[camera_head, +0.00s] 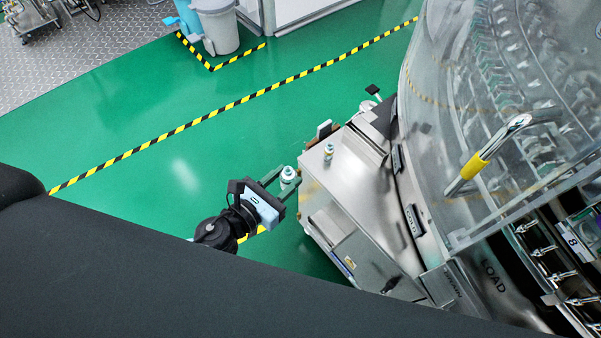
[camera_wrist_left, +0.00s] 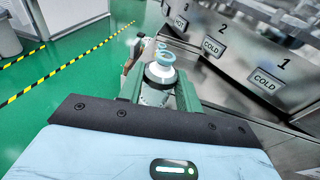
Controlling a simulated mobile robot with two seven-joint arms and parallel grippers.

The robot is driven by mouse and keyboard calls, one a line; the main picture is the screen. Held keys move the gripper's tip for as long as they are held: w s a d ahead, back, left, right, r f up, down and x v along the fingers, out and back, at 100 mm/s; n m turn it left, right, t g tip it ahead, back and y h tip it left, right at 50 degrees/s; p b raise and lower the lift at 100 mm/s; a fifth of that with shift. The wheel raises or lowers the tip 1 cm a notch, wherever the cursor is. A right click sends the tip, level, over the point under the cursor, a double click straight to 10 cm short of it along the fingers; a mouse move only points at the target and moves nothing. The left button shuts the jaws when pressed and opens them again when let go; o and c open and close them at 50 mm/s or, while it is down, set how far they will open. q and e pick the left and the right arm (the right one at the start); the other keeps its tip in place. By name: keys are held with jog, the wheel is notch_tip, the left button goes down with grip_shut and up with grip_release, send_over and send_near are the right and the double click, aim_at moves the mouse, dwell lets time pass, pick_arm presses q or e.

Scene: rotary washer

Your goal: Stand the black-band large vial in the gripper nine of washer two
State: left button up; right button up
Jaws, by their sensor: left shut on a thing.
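My left gripper (camera_head: 283,180) is shut on a vial (camera_head: 288,175) with a pale teal top, held upright at the left edge of the steel ledge. The washer (camera_head: 490,130) has a clear curved cover and rows of metal grippers (camera_head: 562,275) at the lower right, near a label reading 8. I cannot pick out gripper nine. My right gripper is not in view.
Another small vial (camera_head: 328,152) stands on the steel ledge (camera_head: 350,195). A yellow-gripped handle (camera_head: 476,166) sticks out from the washer cover. HOT and COLD plates (camera_wrist_left: 214,47) line its side. Green floor (camera_head: 150,180) is open to the left.

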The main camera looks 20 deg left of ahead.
pick_arm(q)
jog(key=shift+s+a+r, duration=0.1)
jog(key=shift+s+a, duration=0.05)
jog(key=a+r+n+y, duration=0.2)
jog(key=a+r+y, duration=0.1)
jog(key=r, duration=0.6)
jog(key=a+r+n+t+y, duration=0.1)
jog(key=a+r+n+y, duration=0.2)
jog(key=r, duration=0.7)
jog(key=shift+s+a+t+y, duration=0.3)
jog(key=shift+a+y, duration=0.1)
jog(key=shift+a, duration=0.6)
jog(key=shift+d, duration=0.1)
